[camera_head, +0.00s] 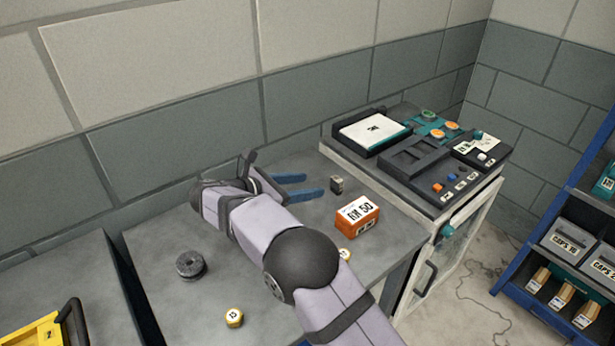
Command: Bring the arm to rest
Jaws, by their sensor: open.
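My arm reaches in from the bottom right over a grey table (160,255). My gripper (312,186) has two blue fingers that are spread apart and point right, with nothing seen between them. It is over the back part of the table. A small dark block (337,185) stands just right of the fingertips. An orange box (358,216) with a white label reading "RM 50" sits to the right and nearer the front. How high the fingers are above the table is hard to tell.
A cabinet (470,225) with trays and pieces stands right. A blue shelf (545,300) is far right; a yellow case (35,335) is bottom left.

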